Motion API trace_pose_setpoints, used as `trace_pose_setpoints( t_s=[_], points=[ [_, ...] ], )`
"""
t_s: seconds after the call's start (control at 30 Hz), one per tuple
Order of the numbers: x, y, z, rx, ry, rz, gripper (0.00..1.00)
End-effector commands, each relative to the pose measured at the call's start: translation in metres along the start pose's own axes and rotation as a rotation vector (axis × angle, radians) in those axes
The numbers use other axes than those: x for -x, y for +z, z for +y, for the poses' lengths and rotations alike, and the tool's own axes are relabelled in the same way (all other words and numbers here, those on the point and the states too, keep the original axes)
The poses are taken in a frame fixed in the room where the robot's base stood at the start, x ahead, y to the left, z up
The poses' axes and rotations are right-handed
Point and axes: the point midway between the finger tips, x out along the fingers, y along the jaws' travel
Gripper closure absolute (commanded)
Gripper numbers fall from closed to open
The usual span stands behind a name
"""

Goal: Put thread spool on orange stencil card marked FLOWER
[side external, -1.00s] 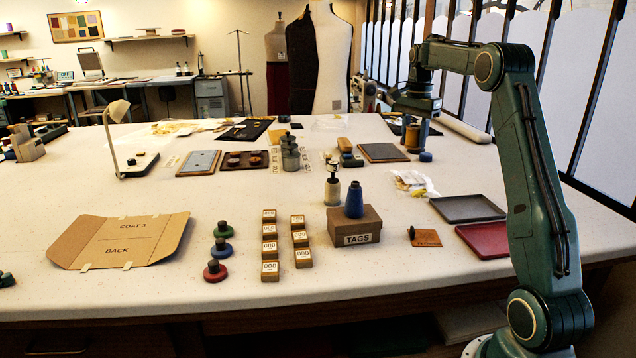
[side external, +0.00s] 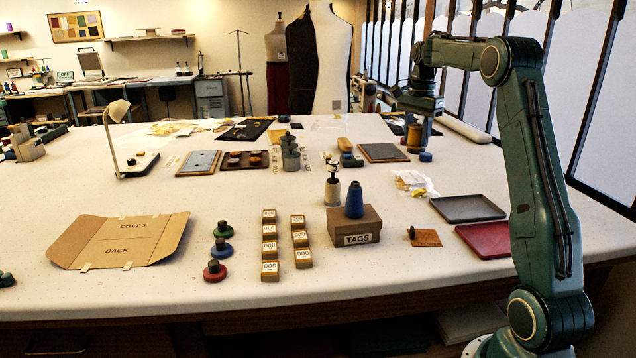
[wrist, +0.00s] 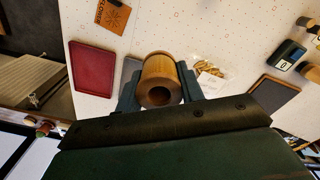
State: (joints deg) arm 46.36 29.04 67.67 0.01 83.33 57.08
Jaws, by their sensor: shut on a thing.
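The thread spool (wrist: 160,70) is a tan-gold cylinder with a round hole in its end. My gripper (wrist: 160,90) is shut on it, with one finger on each side. In the side external view my gripper (side external: 416,136) holds the spool (side external: 414,138) upright over the far right of the table; whether it clears the surface is hard to tell. The orange stencil card (side external: 428,238) lies flat near the front right, with a small dark knob at its left end. The wrist view shows the card (wrist: 113,16) at the top, with FLOWER lettering along one edge.
A red tray (side external: 486,240) and a grey tray (side external: 467,208) lie right of the card. The TAGS box (side external: 356,226), bearing a blue cone (side external: 354,200), stands left of it. A clear bag (side external: 414,184) lies between card and gripper. A blue item (side external: 426,157) sits beside the spool.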

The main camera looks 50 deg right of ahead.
Motion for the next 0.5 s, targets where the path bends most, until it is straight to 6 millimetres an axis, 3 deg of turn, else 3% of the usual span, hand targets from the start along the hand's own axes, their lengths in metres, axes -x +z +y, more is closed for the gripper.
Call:
trace_pose_setpoints(
  t_s=[0.5],
  points=[
    [0.007, 0.044, 0.072, -0.213, -0.001, 0.001, 0.85]
  ],
)
